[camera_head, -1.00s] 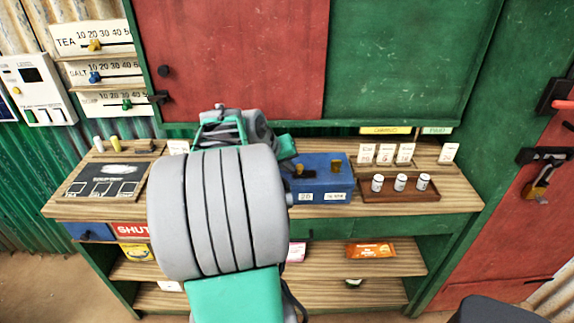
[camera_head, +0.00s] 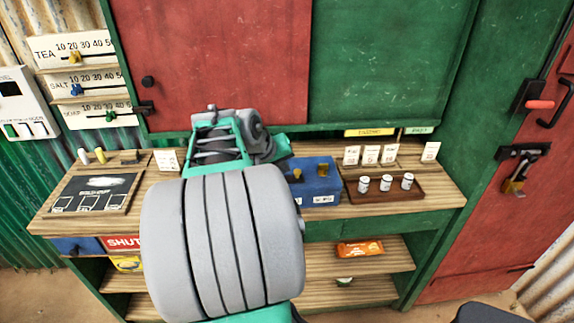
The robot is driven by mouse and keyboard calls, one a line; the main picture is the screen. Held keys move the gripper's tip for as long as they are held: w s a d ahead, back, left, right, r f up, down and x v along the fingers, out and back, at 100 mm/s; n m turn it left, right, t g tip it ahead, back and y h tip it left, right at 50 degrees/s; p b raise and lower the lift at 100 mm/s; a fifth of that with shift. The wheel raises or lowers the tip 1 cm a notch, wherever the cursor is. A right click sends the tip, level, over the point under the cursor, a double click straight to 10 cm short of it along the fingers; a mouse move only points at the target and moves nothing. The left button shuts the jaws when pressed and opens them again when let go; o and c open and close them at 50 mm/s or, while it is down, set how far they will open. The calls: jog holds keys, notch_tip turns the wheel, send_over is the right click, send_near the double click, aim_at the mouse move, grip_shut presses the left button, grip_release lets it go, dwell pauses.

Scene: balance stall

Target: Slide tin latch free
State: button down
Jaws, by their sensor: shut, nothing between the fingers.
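A blue tin (camera_head: 326,180) stands on the wooden counter, just right of my arm. White labels are on the tin's front. My grey and teal arm covers the tin's left end. My gripper's fingers do not show; they are hidden behind the arm.
Right of the tin, a brown tray (camera_head: 385,190) holds three small white jars. White cards stand behind it. A dark board (camera_head: 93,192) lies on the counter's left. Red and green panels (camera_head: 390,65) rise behind the counter. A red door (camera_head: 500,210) with a padlock is at right.

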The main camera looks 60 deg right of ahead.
jog(key=p+v, duration=0.2)
jog(key=v, duration=0.3)
jog(key=shift+w+a, duration=0.1)
jog(key=shift+w, duration=0.05)
